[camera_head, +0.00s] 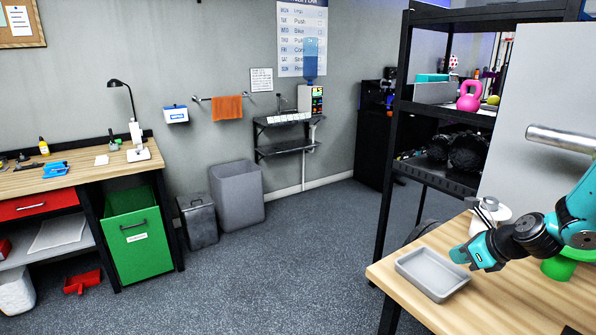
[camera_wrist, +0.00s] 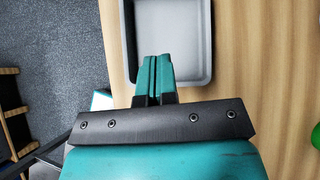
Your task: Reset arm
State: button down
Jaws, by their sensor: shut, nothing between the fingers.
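My gripper (camera_head: 467,258) is teal with black joints and reaches in from the right in the head view. It is above the wooden table, at the right edge of a grey tray (camera_head: 412,268). In the wrist view the two teal fingers (camera_wrist: 155,72) are pressed together with nothing between them. They overlap the near part of the grey tray (camera_wrist: 207,50) in that view. The tray looks empty. The gap between the fingertips and the tray is hard to judge.
The wooden table (camera_head: 515,300) also holds a white container (camera_head: 500,213) behind my gripper and a green object (camera_head: 558,268) under my arm. A black shelf rack (camera_head: 385,170) stands behind the table. A workbench (camera_head: 80,172) is at the left. The floor (camera_head: 270,270) between is clear.

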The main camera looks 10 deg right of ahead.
jog(key=s+a+r+n+g+y, duration=0.1)
jog(key=s+a+r+n, duration=0.1)
jog(key=a+r+n, duration=0.35)
jog(key=s+a+r+n+g, duration=0.2)
jog(key=a+n, duration=0.4)
jog(key=a, duration=0.2)
jog(key=s+a+r+n+g+y, duration=0.1)
jog(key=s+a+r+n, duration=0.25)
jog(key=a+n, duration=0.3)
jog(key=s+a+r+n+g, duration=0.2)
jog(key=s+a+n, duration=0.3)
jog(key=s+n, duration=0.4)
jog(key=s+a+r+n+g+h, duration=0.1)
jog(key=s+a+r+n, duration=0.3)
jog(key=s+n, duration=0.6)
jog(key=shift+s+a+r+n+g, duration=0.3)
jog(key=shift+s+a+g, duration=0.2)
jog(key=shift+a+g, duration=0.15)
jog(key=shift+a, duration=0.1)
